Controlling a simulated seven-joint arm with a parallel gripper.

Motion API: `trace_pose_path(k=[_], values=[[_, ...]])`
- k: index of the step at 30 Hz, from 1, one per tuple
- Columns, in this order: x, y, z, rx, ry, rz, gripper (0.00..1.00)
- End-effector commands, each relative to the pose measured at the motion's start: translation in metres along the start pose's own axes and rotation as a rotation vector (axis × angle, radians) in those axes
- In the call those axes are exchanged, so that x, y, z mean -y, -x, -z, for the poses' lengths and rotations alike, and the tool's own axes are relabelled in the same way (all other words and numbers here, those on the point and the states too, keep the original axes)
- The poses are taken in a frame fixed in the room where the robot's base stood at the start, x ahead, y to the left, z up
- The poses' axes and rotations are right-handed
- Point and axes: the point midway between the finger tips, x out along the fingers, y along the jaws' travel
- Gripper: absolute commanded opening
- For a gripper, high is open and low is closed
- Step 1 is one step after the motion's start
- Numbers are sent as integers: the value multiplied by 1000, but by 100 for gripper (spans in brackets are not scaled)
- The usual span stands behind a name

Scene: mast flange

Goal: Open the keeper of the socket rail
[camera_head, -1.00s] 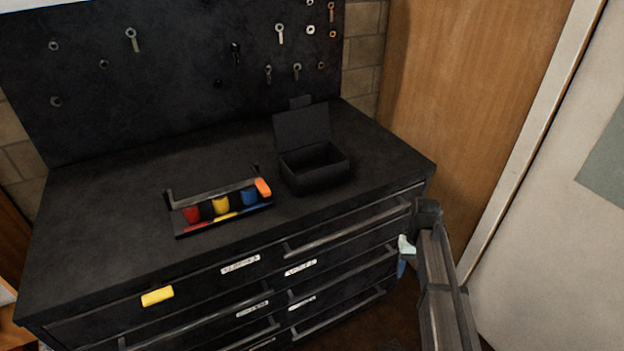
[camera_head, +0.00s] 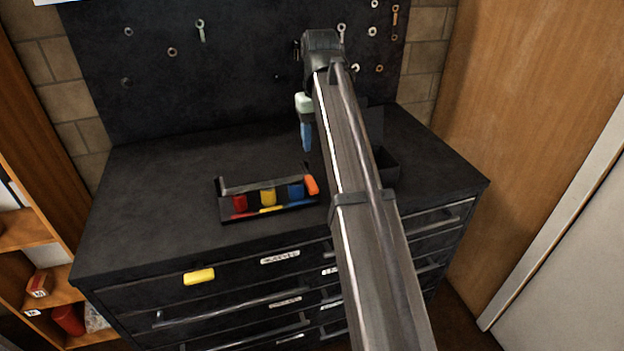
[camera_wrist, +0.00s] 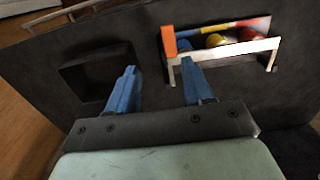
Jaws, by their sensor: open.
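The socket rail (camera_head: 270,212) lies on the dark cabinet top, holding red (camera_head: 239,202), yellow (camera_head: 268,197) and blue (camera_head: 296,191) sockets. A grey bar (camera_head: 250,183), seemingly the keeper, runs along its back side; it looks pale in the wrist view (camera_wrist: 240,52). An orange tab (camera_head: 312,185) sits at the rail's right end and also shows in the wrist view (camera_wrist: 168,41). My gripper (camera_head: 306,148) hangs above the cabinet top, behind and above the tab end. In the wrist view my gripper (camera_wrist: 158,66) has its blue fingers apart and empty, with the tab beyond them.
An open black box (camera_head: 386,168) stands right of the rail, partly hidden by my arm. A pegboard (camera_head: 220,80) with hanging tools rises behind. A yellow piece (camera_head: 199,276) is on the cabinet front. The cabinet top left of the rail is clear.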

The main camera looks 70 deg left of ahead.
Motion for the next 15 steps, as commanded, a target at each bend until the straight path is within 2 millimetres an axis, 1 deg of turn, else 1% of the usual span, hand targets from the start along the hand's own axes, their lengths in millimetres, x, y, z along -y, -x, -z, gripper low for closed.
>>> trace_pose_path(k=[1, 3, 6, 8, 11, 15], values=[[8, 9, 2, -5, 10, -1, 51], [14, 14, 3, -7, 19, -1, 51], [17, 13, 2, -8, 23, -1, 51], [17, 8, 2, -7, 23, -1, 51], [17, -4, 2, -7, 22, -1, 51], [17, -28, 1, -6, 22, -1, 51]])
